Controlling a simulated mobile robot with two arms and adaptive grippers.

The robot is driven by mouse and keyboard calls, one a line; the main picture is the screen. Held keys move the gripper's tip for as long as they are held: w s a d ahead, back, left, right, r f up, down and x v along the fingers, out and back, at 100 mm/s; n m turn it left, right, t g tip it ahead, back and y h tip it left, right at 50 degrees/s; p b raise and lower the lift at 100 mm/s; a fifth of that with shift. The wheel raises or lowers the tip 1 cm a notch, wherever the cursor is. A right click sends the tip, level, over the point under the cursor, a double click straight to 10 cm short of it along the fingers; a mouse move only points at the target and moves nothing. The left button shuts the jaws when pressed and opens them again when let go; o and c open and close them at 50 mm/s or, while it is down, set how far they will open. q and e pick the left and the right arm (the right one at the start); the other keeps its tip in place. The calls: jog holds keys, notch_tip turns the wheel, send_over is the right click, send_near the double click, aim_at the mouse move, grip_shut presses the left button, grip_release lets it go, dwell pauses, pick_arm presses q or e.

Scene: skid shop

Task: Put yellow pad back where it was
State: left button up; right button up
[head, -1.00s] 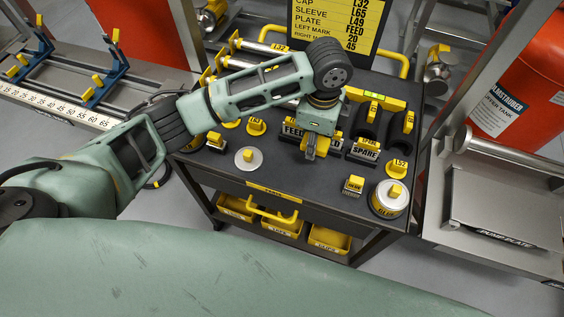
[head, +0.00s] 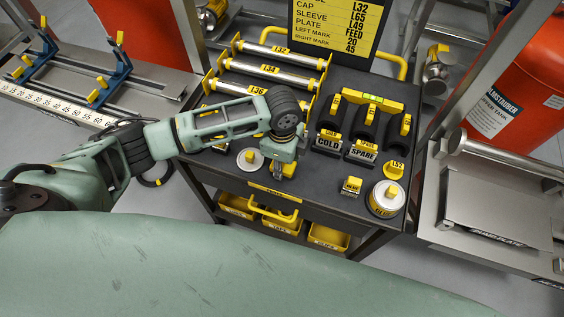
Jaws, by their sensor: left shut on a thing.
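My left gripper (head: 280,170) is low over the front middle of the black cart top (head: 318,190). It is shut on a small yellow piece, the yellow pad (head: 286,169), mostly hidden by the fingers. I cannot tell whether the pad touches the cart top. A pale round disc with a yellow knob (head: 250,159) is just left of the gripper. The COLD block (head: 328,143) and the SPARE block (head: 361,152) stand behind and to the right. My left arm hides part of the cart top behind the gripper. My right gripper is not in view.
Silver rods (head: 270,69) lie in yellow holders at the back left. A yellow level (head: 372,98) lies at the back right. A small block (head: 352,186) and a round silver weight (head: 386,199) stand at the front right. Yellow bins (head: 328,237) sit below.

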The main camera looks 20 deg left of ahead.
pick_arm(q)
jog(key=shift+f, duration=0.15)
jog(key=o, duration=1.2)
jog(key=shift+r, duration=0.4)
notch_tip(320, 180, up, 12)
jog(key=b, duration=0.1)
jog(key=shift+f+b, duration=0.2)
jog(key=shift+b, duration=0.15)
